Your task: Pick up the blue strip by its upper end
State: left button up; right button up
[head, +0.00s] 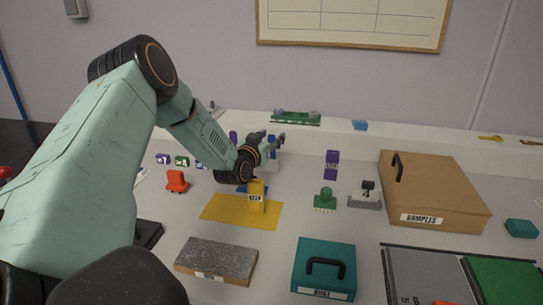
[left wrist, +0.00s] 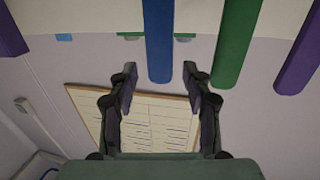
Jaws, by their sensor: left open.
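The blue strip (left wrist: 158,35) shows in the left wrist view, coming in from the top edge. Its free end lies between the fingertips of my left gripper (left wrist: 160,78), with a gap visible on both sides. That gripper is open and holds nothing. In the head view, the left gripper (head: 277,142) is above the table's middle, behind the yellow block. There, my gripper and arm hide most of the strips, so I cannot tell how the blue one stands. My right gripper is not in view.
A green strip (left wrist: 237,35) hangs close right of the blue one in the wrist view, with purple strips (left wrist: 303,50) farther out. In the head view, a yellow block (head: 256,197) stands on a yellow mat (head: 225,212). A cardboard box (head: 440,185) and teal case (head: 310,258) are right.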

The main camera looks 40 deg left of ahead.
pick_arm(q)
jog(key=shift+w, duration=0.55)
jog(key=shift+s+a, duration=0.1)
jog(key=shift+a, duration=0.1)
jog(key=shift+c, duration=0.3)
jog(key=shift+d, duration=0.1)
jog(key=c, duration=0.5)
grip_shut()
notch_tip(320, 180, up, 10)
jog(key=p, duration=0.2)
jog(key=shift+f+p, duration=0.15)
jog(key=shift+p, duration=0.2)
